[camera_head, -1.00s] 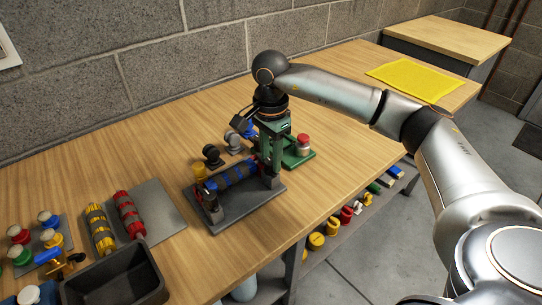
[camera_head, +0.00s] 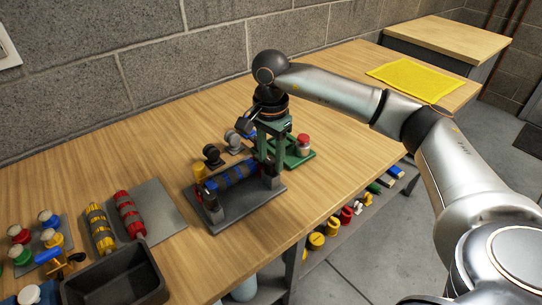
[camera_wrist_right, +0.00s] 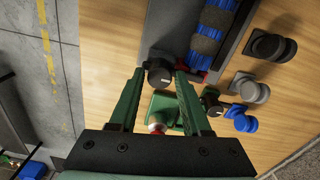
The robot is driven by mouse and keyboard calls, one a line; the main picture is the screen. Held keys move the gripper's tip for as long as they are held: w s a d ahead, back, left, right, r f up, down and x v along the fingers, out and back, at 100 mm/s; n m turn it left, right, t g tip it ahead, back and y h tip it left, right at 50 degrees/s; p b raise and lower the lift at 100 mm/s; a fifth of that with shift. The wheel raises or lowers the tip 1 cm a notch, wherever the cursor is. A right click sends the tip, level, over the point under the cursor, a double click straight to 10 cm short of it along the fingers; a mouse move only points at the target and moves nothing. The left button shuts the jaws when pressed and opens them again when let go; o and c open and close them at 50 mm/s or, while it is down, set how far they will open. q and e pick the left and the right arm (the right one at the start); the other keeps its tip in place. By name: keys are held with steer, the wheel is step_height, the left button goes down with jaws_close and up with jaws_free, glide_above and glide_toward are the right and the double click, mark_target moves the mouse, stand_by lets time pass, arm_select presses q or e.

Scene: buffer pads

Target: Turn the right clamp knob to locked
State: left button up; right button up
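The clamp fixture is a dark plate (camera_head: 240,213) with a blue roller (camera_head: 235,176) carrying grey pads between two end blocks. The right end block (camera_head: 271,183) is below my right gripper (camera_head: 271,158). In the right wrist view, a black clamp knob (camera_wrist_right: 158,74) sits between the green fingertips of this gripper (camera_wrist_right: 160,82). Narrow gaps show beside the knob, so the fingers look open around it. A red part (camera_wrist_right: 198,76) lies just right of the fingers at the roller's end. Any lock marking on the knob is too small to read. My left gripper is not in view.
A green stand with a red knob (camera_head: 303,141) is close to the right of the gripper. Black (camera_head: 212,155) and grey (camera_head: 233,139) knobs stand behind the fixture. Yellow (camera_head: 100,230) and red (camera_head: 130,215) rollers and a dark bin (camera_head: 115,278) lie left. The table's front edge is near.

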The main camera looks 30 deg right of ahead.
mark_target(271, 160)
steer(key=shift+o, duration=1.3)
step_height(271, 160, up, 12)
steer(key=p, duration=0.1)
steer(key=shift+r+p, duration=0.25)
steer(key=shift+p, duration=0.05)
